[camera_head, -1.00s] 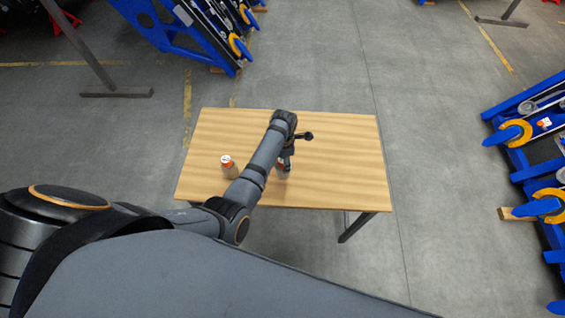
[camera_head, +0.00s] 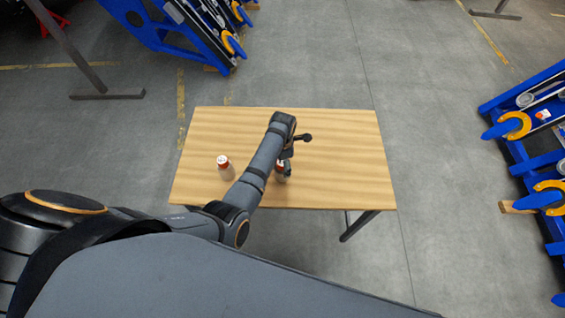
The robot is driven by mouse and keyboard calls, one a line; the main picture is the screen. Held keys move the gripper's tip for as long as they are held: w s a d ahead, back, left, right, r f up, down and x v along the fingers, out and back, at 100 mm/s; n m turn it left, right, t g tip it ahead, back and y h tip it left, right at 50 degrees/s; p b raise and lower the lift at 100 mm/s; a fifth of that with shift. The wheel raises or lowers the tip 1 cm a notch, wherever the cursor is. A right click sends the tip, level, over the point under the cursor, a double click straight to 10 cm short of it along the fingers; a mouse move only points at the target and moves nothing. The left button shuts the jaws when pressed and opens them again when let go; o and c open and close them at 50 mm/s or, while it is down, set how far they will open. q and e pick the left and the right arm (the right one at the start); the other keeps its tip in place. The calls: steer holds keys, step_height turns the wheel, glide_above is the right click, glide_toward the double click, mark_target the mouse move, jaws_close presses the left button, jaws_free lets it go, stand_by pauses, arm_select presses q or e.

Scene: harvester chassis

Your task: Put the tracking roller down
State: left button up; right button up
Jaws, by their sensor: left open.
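One tracking roller (camera_head: 281,175), a small red and grey cylinder, is at my left gripper (camera_head: 284,165) over the wooden table (camera_head: 340,155). The arm hides part of it, and I cannot tell whether the fingers touch it. My left gripper is open and points down, its fingers partly hidden behind my own wrist. My right gripper is not in view.
The right half and far side of the table are clear. Blue chassis frames with yellow parts stand at the far left (camera_head: 165,30) and at the right (camera_head: 520,135). Grey floor lies open around the table.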

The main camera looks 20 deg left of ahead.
arm_select(q)
step_height(320, 180, up, 8)
steer(key=p, duration=0.7)
steer(key=shift+f+p, duration=0.1)
steer(key=shift+p, duration=0.3)
steer(key=shift+r, duration=2.15)
